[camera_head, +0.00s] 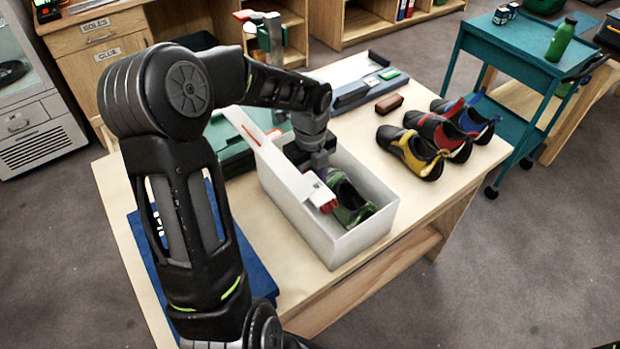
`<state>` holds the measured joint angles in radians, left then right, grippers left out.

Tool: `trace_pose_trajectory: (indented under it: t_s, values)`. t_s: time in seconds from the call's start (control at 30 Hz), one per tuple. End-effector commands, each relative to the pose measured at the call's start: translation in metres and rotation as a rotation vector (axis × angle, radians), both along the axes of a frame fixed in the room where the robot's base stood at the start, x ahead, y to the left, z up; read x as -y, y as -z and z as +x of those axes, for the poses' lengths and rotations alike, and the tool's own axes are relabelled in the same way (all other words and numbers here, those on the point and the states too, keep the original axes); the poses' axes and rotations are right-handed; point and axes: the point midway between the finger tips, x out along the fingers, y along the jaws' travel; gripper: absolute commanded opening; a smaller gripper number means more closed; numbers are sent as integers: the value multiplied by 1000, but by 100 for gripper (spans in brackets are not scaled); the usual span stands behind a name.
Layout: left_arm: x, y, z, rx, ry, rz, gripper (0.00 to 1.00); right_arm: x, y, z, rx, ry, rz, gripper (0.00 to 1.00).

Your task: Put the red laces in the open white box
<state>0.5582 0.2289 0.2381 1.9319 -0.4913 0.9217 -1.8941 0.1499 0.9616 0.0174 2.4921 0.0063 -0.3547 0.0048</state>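The open white box (362,240) stands on the wooden table, its lid (262,148) raised along the left side. A green and black shoe (349,203) lies inside it. The gripper appears shut on the laces; the fingers are small and partly hidden. My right gripper is out of view.
Yellow, red and blue climbing shoes (412,152) stand to the right of the box. A brown block (389,104) and a grey tray (352,92) lie behind it. A blue item (262,283) is at front left. A teal cart (505,50) stands at right.

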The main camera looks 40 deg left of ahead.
Motion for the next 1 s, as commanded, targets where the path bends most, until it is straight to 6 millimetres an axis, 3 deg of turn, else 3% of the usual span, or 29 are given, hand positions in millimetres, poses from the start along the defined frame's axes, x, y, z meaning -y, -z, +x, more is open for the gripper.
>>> trace_pose_trajectory:
  t_s: [0.03, 0.17, 0.4, 0.8, 1.0]
  values:
    - [2, 8, -4, -14, 1, -8, 57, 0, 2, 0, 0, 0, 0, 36]
    - [3, 8, -5, -16, 1, -8, 58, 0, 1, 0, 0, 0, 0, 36]
    - [2, -12, -3, -12, 1, -7, 58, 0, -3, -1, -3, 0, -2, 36]
    - [1, -97, -2, -5, 1, -4, 58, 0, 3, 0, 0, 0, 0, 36]
    - [1, -123, -2, -6, 1, -3, 58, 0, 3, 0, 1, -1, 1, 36]
